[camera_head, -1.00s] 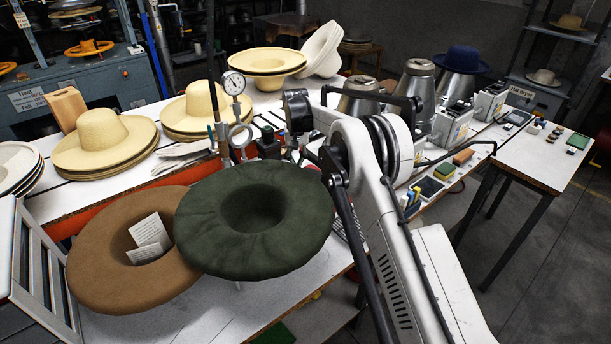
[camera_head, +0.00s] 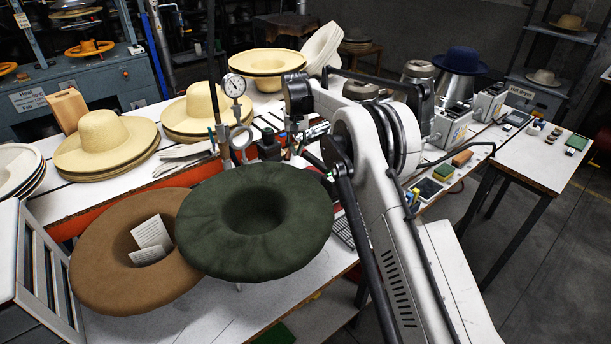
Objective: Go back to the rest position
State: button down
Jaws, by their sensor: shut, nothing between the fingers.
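My arm reaches up from the bottom right over the bench, with its dark wrist end near the dial gauge. My gripper (camera_head: 290,148) hangs below the wrist, small and dark against the clutter. Its fingers are shut and hold nothing, and their detail is hard to make out. A dark green felt hat (camera_head: 300,240) with a sunken crown lies in front of and below the gripper, apart from it. A brown felt hat (camera_head: 105,255) with paper slips in its crown lies to the left, partly behind the green one.
A dial gauge (camera_head: 234,86) on a stand rises close to the left of my wrist. Straw hats (camera_head: 103,133) stand on the white bench behind. Metal cones, a blue hat (camera_head: 461,60) and boxed devices (camera_head: 451,122) stand to the right. A side table (camera_head: 540,160) is farther right.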

jog(key=shift+r, duration=0.35)
jog(key=s+d+r+t+b, duration=0.1)
jog(key=s+d+r, duration=0.3)
jog(key=r, duration=0.3)
jog(key=s+d+r+t, duration=0.1)
jog(key=s+d+r, duration=0.25)
jog(key=r, duration=0.45)
jog(key=s+d+r+m+t+b, duration=0.1)
jog(key=s+d+r, duration=0.7)
jog(key=s, duration=0.4)
jog(key=s+d+t+b, duration=0.1)
jog(key=s+d, duration=0.2)
jog(key=s, duration=0.6)
jog(key=s+d+t, duration=0.1)
jog(key=s+d, duration=0.3)
jog(key=s, duration=0.6)
jog(key=s+d+f+t, duration=0.1)
jog(key=s+f, duration=0.3)
jog(key=s, duration=0.3)
jog(key=s+d+f+m+t+b, duration=0.1)
jog(key=s+d+f, duration=0.1)
jog(key=s+f, duration=0.3)
jog(key=s, duration=0.2)
jog(key=shift+s+d+f, duration=0.2)
jog(key=shift+s, duration=0.1)
